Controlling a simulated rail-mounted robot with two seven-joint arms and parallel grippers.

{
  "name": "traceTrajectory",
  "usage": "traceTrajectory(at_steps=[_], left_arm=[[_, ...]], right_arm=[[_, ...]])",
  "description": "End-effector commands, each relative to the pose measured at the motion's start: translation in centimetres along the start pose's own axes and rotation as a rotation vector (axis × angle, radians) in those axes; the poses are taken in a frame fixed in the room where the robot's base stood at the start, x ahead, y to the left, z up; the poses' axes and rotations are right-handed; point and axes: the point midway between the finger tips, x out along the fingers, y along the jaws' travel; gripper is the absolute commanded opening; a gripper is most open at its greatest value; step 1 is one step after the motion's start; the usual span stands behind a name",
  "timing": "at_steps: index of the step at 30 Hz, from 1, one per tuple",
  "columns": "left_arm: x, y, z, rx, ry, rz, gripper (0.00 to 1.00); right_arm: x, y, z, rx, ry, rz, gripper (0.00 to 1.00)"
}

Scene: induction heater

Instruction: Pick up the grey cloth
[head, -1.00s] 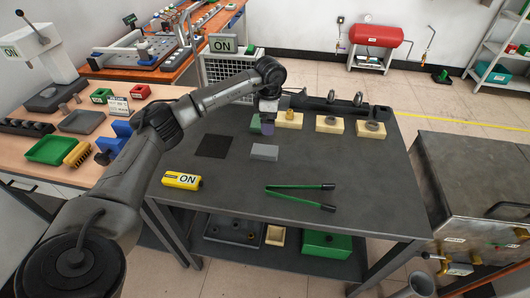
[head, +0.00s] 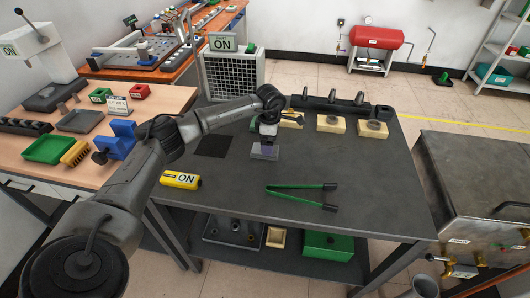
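The grey cloth (head: 262,155) appears as a small light grey rectangle on the dark table, right of a flat black square. My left gripper (head: 267,142) points down over its back edge and hides part of it. I cannot tell whether they touch. The gripper's fingers are too small and dark to show whether they are open or shut. My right gripper is not in view.
The dark table (head: 370,180) also holds the black square (head: 213,146), a yellow ON box (head: 181,180) and green-handled tongs (head: 300,196). Cream blocks (head: 330,124) and a black rail (head: 340,106) stand behind. The front right of the table is clear.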

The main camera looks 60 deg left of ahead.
Motion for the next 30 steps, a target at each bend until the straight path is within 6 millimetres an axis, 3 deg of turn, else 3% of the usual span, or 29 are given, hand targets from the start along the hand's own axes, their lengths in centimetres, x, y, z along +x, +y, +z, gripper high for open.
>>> traceTrajectory(at_steps=[8,16,30], left_arm=[[3.8,0.1,0.0,0.001,0.001,0.0,0.96],[4.1,0.2,0.0,0.0,0.0,0.001,0.96],[4.1,0.1,0.1,0.0,0.0,0.001,0.52]], right_arm=[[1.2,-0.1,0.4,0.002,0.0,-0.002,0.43],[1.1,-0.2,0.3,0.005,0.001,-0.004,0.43],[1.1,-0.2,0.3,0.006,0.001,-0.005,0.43]])
